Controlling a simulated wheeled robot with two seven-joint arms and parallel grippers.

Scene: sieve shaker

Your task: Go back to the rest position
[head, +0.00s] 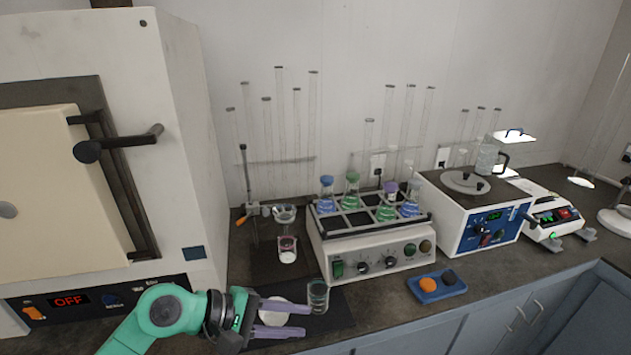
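My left gripper (306,319) is at the bottom of the head view, its green arm coming in from the lower left. Its two lavender fingers are spread apart and point right, with nothing held between them. They are over or just in front of the dark mat (338,318) at the counter's front edge. A white round dish (270,311) shows partly behind the fingers; I cannot tell whether they touch it. A glass beaker (317,296) stands upright just beyond the fingertips. My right gripper is not in view.
A large oven (180,110) with an OFF display stands left. A shaker (380,258) holds several flasks. A stand with a funnel (284,213) is above a small beaker (287,250). A blue tray (437,287), hotplate unit (485,225) and balance (553,220) are right.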

